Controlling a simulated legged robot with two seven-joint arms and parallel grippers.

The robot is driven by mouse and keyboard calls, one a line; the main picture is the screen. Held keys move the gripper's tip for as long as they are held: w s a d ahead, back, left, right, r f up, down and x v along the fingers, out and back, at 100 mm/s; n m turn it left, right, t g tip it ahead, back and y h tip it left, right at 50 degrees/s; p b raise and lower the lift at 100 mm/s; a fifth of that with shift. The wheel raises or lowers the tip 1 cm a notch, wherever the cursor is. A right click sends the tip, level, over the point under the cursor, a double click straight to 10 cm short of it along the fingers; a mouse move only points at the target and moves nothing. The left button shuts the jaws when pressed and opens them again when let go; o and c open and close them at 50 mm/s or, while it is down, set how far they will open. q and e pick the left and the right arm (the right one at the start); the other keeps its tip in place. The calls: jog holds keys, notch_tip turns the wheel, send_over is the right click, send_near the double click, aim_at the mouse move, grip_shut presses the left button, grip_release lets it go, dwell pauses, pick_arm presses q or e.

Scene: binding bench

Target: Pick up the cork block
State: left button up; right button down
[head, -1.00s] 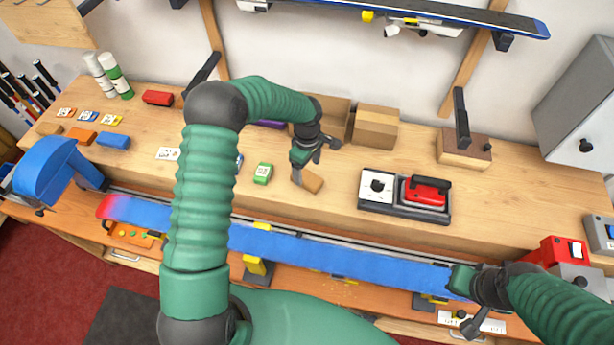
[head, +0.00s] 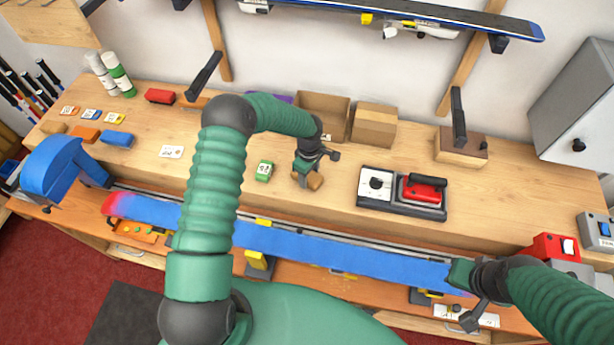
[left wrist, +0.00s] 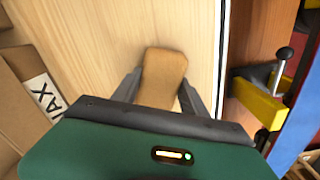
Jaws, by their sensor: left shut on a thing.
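The cork block (left wrist: 162,78) is a small tan-brown block with rounded corners. In the left wrist view it sits between the two fingers of my left gripper (left wrist: 158,95), which is shut on it. In the head view my left gripper (head: 306,176) is over the bench's raised wooden top, and the cork block (head: 315,181) shows at its fingertips, partly hidden by the gripper. I cannot tell whether the block is clear of the wood. My right gripper (head: 465,295) is by the right end of the blue ski, and its fingers are not clear enough to judge.
The blue ski (head: 330,258) lies along the front of the bench in clamps.

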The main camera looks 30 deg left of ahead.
aim_at(309, 176)
pick_arm(q)
jog(key=c, duration=0.6)
notch_tip(309, 176, up, 9)
jog(key=b, duration=0.3)
jog(key=shift+r, duration=0.55)
jog(key=o, duration=0.8)
jog(key=c, duration=0.5)
jog(key=shift+f, duration=0.1)
